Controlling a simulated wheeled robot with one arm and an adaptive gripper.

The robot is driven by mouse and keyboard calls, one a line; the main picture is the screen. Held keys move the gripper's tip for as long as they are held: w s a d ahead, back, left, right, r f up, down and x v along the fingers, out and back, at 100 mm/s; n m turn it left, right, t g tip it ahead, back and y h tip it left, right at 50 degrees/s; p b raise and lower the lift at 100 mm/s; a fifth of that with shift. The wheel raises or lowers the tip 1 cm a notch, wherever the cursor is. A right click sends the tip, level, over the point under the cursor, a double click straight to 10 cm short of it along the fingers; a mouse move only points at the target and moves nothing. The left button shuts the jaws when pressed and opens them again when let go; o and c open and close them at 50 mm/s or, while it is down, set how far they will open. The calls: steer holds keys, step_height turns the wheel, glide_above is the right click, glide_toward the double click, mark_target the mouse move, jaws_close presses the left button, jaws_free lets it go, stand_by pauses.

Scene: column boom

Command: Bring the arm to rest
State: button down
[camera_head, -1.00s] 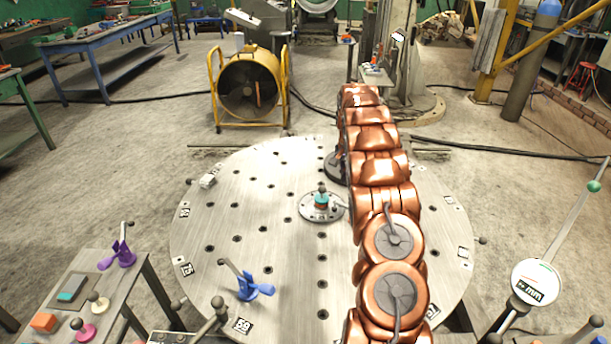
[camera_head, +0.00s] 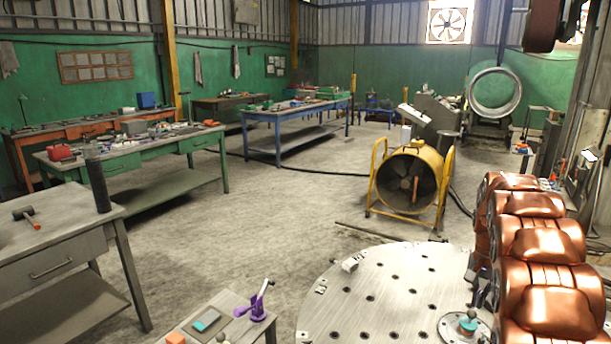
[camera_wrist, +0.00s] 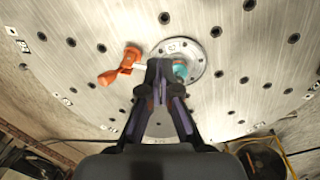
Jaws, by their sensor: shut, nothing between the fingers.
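My gripper (camera_wrist: 160,68) shows in the wrist view with its dark fingers together and nothing between them. It is over the round perforated metal table (camera_wrist: 228,80), in front of a hub disc (camera_wrist: 198,58) with a teal part (camera_wrist: 180,70). An orange handled clamp (camera_wrist: 118,68) is just left of the fingertips in that view. Whether the fingers touch the teal part or are apart from it, I cannot tell. In the head view my copper-coloured arm runs along the right side, and the gripper is outside the picture.
The round table (camera_head: 380,290) and its hub (camera_head: 465,328) also show in the head view. A small side table (camera_head: 232,308) holds a purple clamp (camera_head: 255,303) and an orange block (camera_head: 175,339). A yellow fan (camera_head: 410,178) stands behind. Open floor (camera_head: 250,230) lies to the left.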

steer(key=s+a+r+n, duration=0.2)
steer(key=s+a+r, duration=0.1)
steer(key=s+a, duration=0.5)
steer(key=s+a+r+n, duration=0.2)
steer(key=s+a+r, duration=0.25)
steer(key=a, duration=0.55)
steer(key=s+a+f+n, duration=0.1)
steer(key=s+a, duration=0.3)
steer(key=s, duration=0.4)
steer(key=s+a+f+n, duration=0.1)
steer(key=s+a+n, duration=0.2)
steer(key=s, duration=0.5)
steer(key=s+a+f+n+g, duration=0.1)
steer(key=s+a+f+n, duration=0.1)
steer(key=s+a, duration=0.3)
steer(key=s, duration=0.3)
steer(key=shift+a+n, duration=0.3)
